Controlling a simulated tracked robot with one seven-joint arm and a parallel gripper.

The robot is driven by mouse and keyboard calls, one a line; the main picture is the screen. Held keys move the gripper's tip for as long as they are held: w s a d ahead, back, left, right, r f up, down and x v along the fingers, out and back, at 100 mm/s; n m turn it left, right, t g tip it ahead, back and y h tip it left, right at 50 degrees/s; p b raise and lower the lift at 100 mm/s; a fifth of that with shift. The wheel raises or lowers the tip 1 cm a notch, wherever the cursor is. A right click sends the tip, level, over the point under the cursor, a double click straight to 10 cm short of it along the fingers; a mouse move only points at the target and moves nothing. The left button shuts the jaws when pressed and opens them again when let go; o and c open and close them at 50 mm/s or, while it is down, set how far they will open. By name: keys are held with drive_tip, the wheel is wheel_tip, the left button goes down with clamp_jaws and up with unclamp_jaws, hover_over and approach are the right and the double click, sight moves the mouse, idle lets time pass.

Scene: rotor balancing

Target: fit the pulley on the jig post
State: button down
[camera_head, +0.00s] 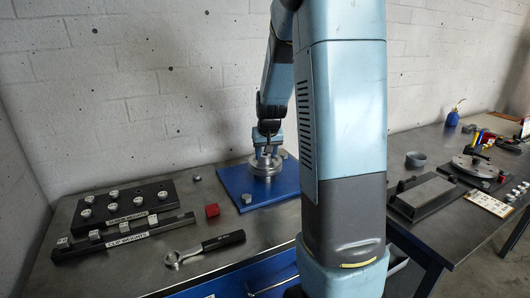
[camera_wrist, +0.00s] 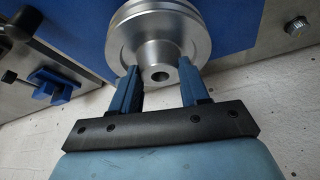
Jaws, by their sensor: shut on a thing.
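The silver pulley (camera_head: 265,167) is at the blue plate (camera_head: 239,183) on the left bench, and its grooved rim and bored hub show in the wrist view (camera_wrist: 150,25). My gripper (camera_head: 267,153) comes down on it from above. In the wrist view my gripper's blue fingers (camera_wrist: 160,78) are shut on the pulley's hub, one on each side of the bore. I cannot tell whether the pulley touches the plate or is held just above it. No jig post shows; the pulley and arm may hide it.
A second bench (camera_head: 437,233) with a black tray and round fixture stands right.

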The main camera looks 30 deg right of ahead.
drive_tip(key=shift+f, duration=0.6)
drive_tip(key=shift+c, duration=2.4)
unclamp_jaws()
drive_tip(key=shift+f, duration=0.1)
drive_tip(key=shift+c, duration=0.8)
drive_tip(key=shift+r, duration=3.05)
